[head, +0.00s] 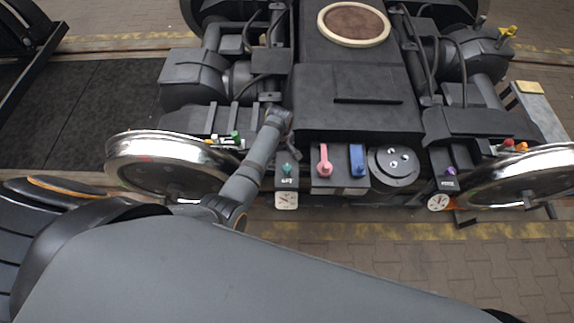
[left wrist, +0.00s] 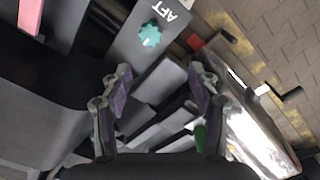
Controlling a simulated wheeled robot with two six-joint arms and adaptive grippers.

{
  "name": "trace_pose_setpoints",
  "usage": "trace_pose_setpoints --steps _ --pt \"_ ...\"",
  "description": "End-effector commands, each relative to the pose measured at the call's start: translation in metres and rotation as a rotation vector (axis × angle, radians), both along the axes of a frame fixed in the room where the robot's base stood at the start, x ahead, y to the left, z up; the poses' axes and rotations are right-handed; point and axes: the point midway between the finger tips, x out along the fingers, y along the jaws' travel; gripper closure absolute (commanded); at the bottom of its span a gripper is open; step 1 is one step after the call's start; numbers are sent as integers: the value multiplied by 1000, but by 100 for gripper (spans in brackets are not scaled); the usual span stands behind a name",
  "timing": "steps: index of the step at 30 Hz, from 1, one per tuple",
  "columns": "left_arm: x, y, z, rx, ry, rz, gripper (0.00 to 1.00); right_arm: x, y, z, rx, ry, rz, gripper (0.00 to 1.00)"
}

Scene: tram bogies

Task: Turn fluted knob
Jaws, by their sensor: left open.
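A teal fluted knob (left wrist: 150,35) sits on the face of a dark box (left wrist: 122,28) marked AFT, at the top of the left wrist view. In the head view the teal knob (head: 287,169) is on the box above a small white gauge. My left gripper (left wrist: 160,73) is open and empty, its two purple-padded fingers apart, with the knob beyond their tips and not between them. In the head view the end of my left arm (head: 279,117) is above and slightly left of the knob; its fingers are hard to make out. My right gripper is not seen.
A pink lever (head: 324,160), a blue lever (head: 357,159) and a round black disc (head: 394,168) sit right of the knob. A purple knob (head: 450,172) is further right. Shiny wheels (head: 172,150) flank the bogie. Paved floor (head: 400,250) in front is open.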

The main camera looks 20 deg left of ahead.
Motion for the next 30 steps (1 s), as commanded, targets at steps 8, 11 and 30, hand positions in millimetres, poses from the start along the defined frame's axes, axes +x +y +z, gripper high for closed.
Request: trace_pose_setpoints --steps 8,11,30 --pt "13 -18 -3 -7 31 86 39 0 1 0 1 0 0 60" --pt "13 -18 -6 -7 31 85 39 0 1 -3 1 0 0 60" --pt "12 -18 -104 -7 30 83 39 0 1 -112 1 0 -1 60"
